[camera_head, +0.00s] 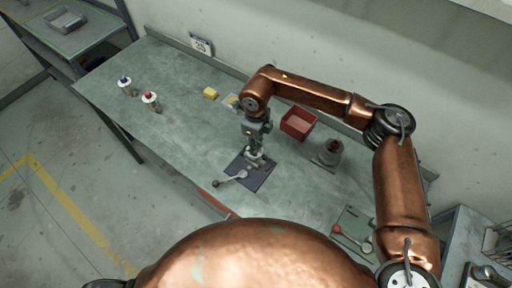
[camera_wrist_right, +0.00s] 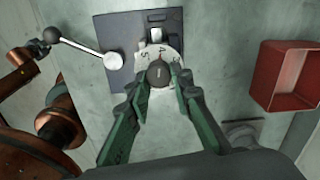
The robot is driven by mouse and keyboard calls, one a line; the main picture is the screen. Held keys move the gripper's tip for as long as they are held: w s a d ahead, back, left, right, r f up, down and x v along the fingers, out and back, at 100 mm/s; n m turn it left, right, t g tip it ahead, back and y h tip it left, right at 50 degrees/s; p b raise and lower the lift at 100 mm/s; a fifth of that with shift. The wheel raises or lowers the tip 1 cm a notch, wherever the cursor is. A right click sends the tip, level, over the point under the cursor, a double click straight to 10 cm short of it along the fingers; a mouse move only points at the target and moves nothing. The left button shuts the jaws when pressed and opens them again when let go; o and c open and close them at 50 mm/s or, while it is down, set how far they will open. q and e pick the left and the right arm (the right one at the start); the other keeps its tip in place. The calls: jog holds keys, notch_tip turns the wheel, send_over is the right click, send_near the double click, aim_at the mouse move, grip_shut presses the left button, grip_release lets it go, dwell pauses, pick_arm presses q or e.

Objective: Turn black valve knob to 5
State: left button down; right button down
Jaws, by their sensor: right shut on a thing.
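The black valve knob (camera_wrist_right: 158,74) sits at the centre of a pale round dial (camera_wrist_right: 174,52) on a dark plate (camera_wrist_right: 112,30). Numbers are printed around the dial; a 4 shows at the top beside a small red mark, others are partly covered by the fingers. My right gripper (camera_wrist_right: 158,84) has its green-sided fingers closed on the knob from both sides. In the head view my right gripper (camera_head: 255,154) points down at the plate (camera_head: 262,172), and the knob is hard to make out there.
A lever with a dark ball end (camera_head: 216,184) sticks out left of the plate. A red bin (camera_head: 298,123) and a grey fitting (camera_head: 328,152) stand to the right. Two bottles and a yellow block (camera_head: 210,93) are at the left. The bench's left middle is clear.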

jog(key=n+b, duration=0.2)
jog(key=n, duration=0.2)
jog(key=shift+s+f+n+b, duration=0.1)
jog(key=shift+f+n+b, duration=0.2)
jog(key=shift+n+b, duration=0.1)
pick_arm(q)
jog(key=shift+s+f+b, duration=0.25)
jog(key=shift+f+b, duration=0.15)
jog(key=shift+f, duration=0.55)
jog(key=shift+s+f+b, duration=0.2)
jog(key=shift+f+b, duration=0.2)
jog(key=shift+f, duration=0.6)
jog(key=shift+s+f+b, duration=0.25)
jog(key=shift+f+b, duration=0.15)
jog(key=shift+f, duration=0.55)
pick_arm(e)
jog(key=shift+r+n, duration=0.1)
jog(key=shift+n, duration=2.3)
jog(key=shift+a, duration=0.1)
jog(key=c, duration=2)
grip_release()
jog(key=shift+c, duration=0.2)
pick_arm(q)
jog(key=shift+s, duration=0.1)
pick_arm(e)
jog(key=o, duration=0.3)
jog(key=shift+r, duration=0.15)
pick_arm(q)
jog(key=shift+a, duration=0.1)
